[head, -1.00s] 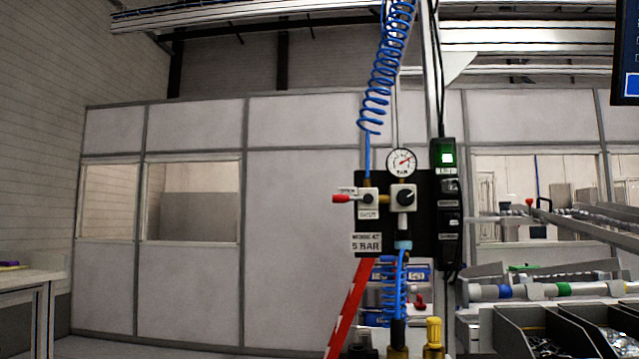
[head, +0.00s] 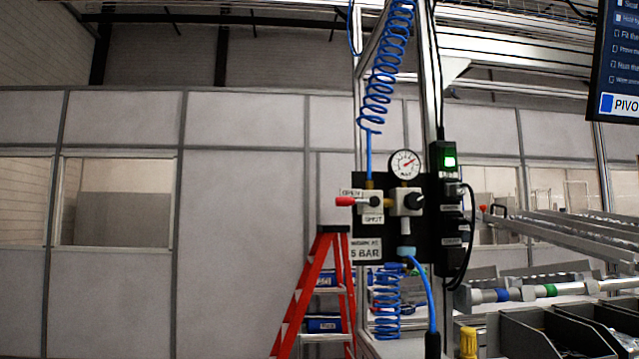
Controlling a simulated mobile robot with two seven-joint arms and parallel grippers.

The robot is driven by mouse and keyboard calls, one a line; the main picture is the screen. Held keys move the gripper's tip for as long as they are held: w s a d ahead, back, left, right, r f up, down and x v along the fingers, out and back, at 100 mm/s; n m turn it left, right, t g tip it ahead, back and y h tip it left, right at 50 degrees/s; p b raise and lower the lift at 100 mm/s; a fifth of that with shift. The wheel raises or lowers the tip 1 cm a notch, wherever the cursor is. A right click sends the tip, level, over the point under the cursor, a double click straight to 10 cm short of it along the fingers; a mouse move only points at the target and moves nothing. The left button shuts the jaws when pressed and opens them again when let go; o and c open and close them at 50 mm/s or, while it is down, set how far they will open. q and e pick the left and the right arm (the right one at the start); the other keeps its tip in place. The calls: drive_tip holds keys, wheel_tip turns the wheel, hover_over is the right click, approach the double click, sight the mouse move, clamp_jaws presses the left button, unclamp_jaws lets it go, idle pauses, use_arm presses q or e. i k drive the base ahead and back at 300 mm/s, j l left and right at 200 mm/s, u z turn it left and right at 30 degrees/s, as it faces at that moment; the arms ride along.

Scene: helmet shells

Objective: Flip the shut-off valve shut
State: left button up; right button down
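The shut-off valve (head: 371,202) is a pale block on a black panel (head: 428,240), with a blue coiled hose coming down to it from above. Its red-tipped lever (head: 346,201) sticks out level to the left. A regulator with a black knob (head: 413,201) sits to the right of the valve, under a round gauge (head: 405,164) with a red needle. Neither of my grippers shows in the head view.
A red stepladder (head: 303,292) stands behind and left of the panel. Black bins (head: 517,332) and sloping rails with rollers are at the right. A screen (head: 617,60) hangs at upper right.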

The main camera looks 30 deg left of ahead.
sight(373, 202)
drive_tip(key=k+j, duration=0.1)
drive_tip(key=j, duration=1.05)
drive_tip(key=k+j, duration=0.15)
drive_tip(key=j, duration=0.45)
